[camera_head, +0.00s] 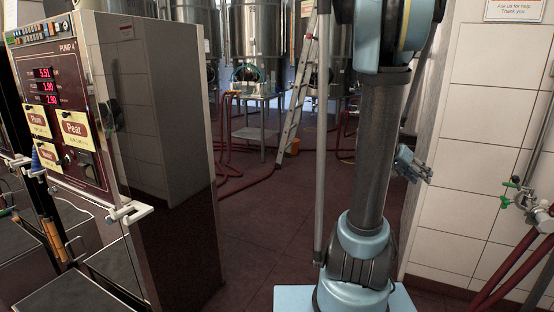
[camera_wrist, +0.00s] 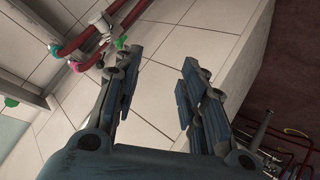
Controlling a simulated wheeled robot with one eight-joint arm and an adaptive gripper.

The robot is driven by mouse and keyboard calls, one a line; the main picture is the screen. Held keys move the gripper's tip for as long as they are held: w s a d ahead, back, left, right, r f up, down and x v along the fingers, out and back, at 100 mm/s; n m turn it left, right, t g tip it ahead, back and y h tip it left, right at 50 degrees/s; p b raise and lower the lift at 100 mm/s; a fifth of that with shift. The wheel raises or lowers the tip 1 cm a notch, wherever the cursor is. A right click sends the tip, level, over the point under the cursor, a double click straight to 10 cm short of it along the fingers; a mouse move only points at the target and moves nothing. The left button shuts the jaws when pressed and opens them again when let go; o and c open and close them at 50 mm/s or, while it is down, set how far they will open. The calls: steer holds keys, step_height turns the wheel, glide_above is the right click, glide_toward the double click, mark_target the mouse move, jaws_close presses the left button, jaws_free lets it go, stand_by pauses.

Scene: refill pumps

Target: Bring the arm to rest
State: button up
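My gripper (camera_wrist: 157,85) shows in the wrist view with its two fingers spread apart and nothing between them. White tiled wall lies beyond the fingers. In the head view my gripper (camera_head: 413,165) shows at the right of my arm's upright dark link, in front of the wall's edge. It is small there and partly hidden by my arm. My arm stands upright from its pale blue base, and its upper part runs out of the top of the picture.
A refill pump (camera_head: 62,118) with red displays stands at the left, beside a dark glossy panel (camera_head: 160,150). A tiled wall (camera_head: 490,90) with a valve (camera_head: 522,192) and red hoses (camera_head: 520,262) is at the right. A ladder (camera_head: 297,90) and steel tanks (camera_head: 253,35) stand behind open floor.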

steer(key=s+a+f+n+y, duration=0.3)
steer(key=s+a, duration=0.2)
steer(key=a, duration=0.5)
steer(key=s+a+f+n+t+y, duration=0.1)
steer(key=s+a+f+n+y, duration=0.2)
steer(key=s+a, duration=0.3)
steer(key=s+a+f+n+y, duration=0.3)
steer(key=s+a+n+y, duration=0.1)
steer(key=a, duration=1.1)
steer(key=shift+s+a+f+n+y, duration=0.3)
steer(key=shift+s+a+f+n, duration=0.15)
steer(key=shift+s, duration=0.35)
steer(key=shift+d, duration=0.1)
steer(key=shift+c, duration=0.6)
